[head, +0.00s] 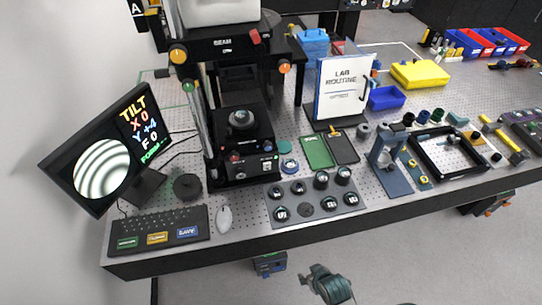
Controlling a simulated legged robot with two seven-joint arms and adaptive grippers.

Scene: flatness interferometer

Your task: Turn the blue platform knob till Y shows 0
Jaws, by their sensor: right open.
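The monitor (103,165) at the left shows "TILT", X 0, Y +4 and F 0, beside a round pattern of curved, ring-like fringes. The interferometer (228,75) stands right of it, with a round part (241,119) on its dark platform. I cannot clearly pick out the blue platform knob. A small teal-blue round piece (284,146) shows at the right of the instrument's base, but I cannot tell if it is that knob. My right gripper (328,285) is open and empty, low in front of the bench and well away from the instrument. My left gripper is not in view.
A keyboard (155,230) and mouse (224,218) lie at the front left. A grey tray (317,211) of round parts lies in front of the instrument. A blue stand (390,165) and a black frame (448,153) are at the right. The bench's front edge lies between my gripper and the instrument.

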